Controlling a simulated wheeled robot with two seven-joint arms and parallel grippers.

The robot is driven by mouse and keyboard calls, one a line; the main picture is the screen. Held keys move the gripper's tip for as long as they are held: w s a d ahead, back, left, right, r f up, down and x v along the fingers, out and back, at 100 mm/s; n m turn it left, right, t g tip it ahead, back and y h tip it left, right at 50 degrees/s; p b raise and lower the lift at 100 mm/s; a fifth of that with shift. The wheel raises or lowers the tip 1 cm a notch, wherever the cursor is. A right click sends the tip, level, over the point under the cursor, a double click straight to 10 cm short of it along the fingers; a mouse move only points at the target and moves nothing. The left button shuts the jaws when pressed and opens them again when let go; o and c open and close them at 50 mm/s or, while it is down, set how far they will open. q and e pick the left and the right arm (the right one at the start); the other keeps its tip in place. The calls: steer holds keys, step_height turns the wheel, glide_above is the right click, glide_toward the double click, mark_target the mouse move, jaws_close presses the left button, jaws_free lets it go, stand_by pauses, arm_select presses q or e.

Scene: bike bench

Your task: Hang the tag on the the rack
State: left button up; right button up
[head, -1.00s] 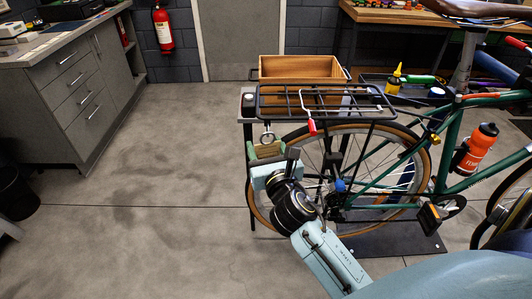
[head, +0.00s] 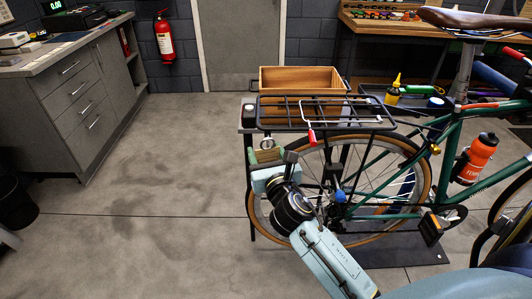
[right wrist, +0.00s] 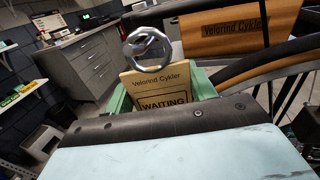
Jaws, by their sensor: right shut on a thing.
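My right gripper (head: 265,157) is shut on a tan tag (right wrist: 160,88) printed "Velorind Cykler" and "WAITING". The tag stands upright between green finger pads in the right wrist view, its lower part hidden. A grey metal ring (right wrist: 148,48) rises from its top; the ring also shows in the head view (head: 267,143). The black wire rack (head: 325,101) sits over the bicycle's rear wheel. In the head view the ring is just below the rack's left end; I cannot tell whether they touch. My left gripper is not in view.
A wooden box (head: 300,79) stands just behind the rack. A red-handled hook or lever (head: 312,136) hangs at the rack's front edge. The green bicycle (head: 445,160) fills the right side. Grey drawers (head: 85,100) stand at left; the floor between is clear.

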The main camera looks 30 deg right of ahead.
steer(key=o, duration=1)
steer(key=shift+o, duration=0.2)
steer(key=v, duration=1.3)
steer(key=shift+s, duration=0.2)
steer(key=shift+a, duration=0.1)
